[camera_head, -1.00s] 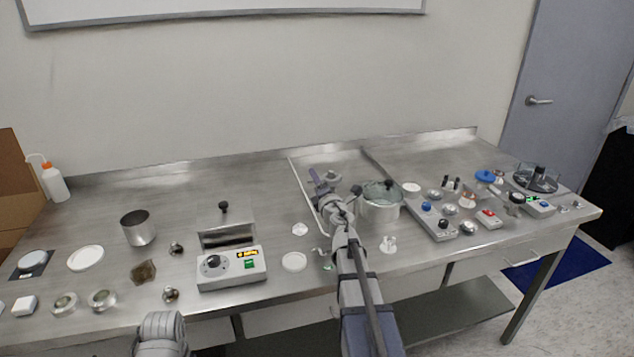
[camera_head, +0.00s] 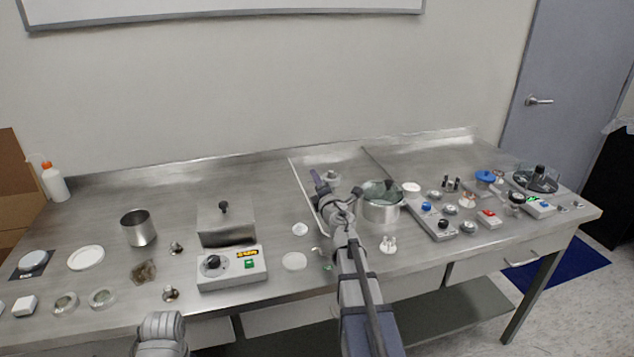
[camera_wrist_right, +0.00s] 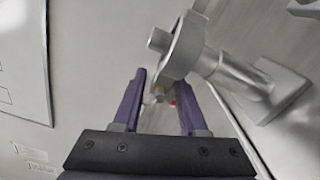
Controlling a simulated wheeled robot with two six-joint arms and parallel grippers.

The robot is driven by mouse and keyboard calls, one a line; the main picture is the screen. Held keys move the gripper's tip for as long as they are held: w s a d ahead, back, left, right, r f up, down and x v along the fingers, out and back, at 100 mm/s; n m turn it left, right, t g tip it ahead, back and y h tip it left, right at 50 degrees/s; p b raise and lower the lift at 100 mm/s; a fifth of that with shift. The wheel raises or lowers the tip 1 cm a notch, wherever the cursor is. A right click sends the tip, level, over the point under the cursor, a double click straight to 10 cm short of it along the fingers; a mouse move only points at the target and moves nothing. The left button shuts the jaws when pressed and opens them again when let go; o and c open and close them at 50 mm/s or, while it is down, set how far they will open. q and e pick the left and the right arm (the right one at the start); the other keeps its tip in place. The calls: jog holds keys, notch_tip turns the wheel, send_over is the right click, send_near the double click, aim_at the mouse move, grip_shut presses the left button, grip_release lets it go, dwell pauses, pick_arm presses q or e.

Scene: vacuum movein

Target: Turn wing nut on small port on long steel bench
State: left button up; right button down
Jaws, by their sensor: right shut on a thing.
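My right gripper (camera_head: 317,178) is at the small port near the back middle of the long steel bench (camera_head: 330,158). In the right wrist view, its purple fingers (camera_wrist_right: 160,98) are shut on a small part, taken as the wing nut (camera_wrist_right: 159,91), which is mostly hidden between them. The port's metal clamp and pipe (camera_wrist_right: 185,48) stand just beyond the fingers. In the head view my arm and gripper hide most of the port. My left gripper is out of view.
A steel pot with a glass lid (camera_head: 381,208) stands close to the right of my arm. A control box (camera_head: 232,268), a steel beaker (camera_head: 138,228) and small fittings lie to the left. Several knobs and dishes crowd the right side.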

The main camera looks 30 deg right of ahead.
jog(key=shift+m, duration=1.4)
jog(key=c, duration=0.7)
grip_release()
jog(key=v, duration=0.8)
jog(key=shift+w, duration=0.1)
